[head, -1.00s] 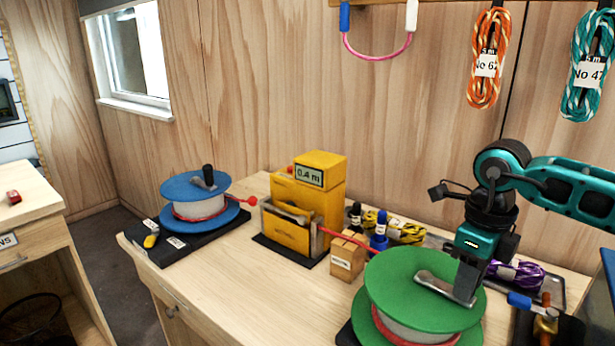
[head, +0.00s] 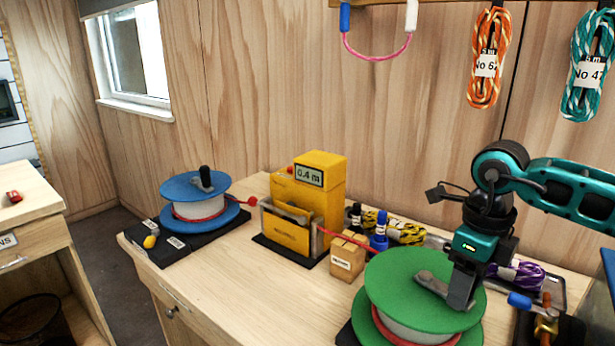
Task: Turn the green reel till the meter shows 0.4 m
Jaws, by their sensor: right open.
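The green reel (head: 400,285) stands at the front right of the bench, with red cord on its white drum. Its grey crank arm (head: 432,285) lies across the top flange. The yellow meter (head: 318,205) stands at the middle of the bench, and its display (head: 309,175) reads 0.4 m. Red cord (head: 345,240) runs from the meter towards the green reel. My right gripper (head: 462,303) points down at the outer end of the crank, and its fingers are open there. They hide the crank's handle. My left gripper is out of view.
A blue reel (head: 190,190) with a black handle stands on a dark base at the left. A small wooden block (head: 347,258), marker bottles and rope bundles (head: 406,233) lie behind the green reel. Coiled ropes (head: 488,60) hang on the wall.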

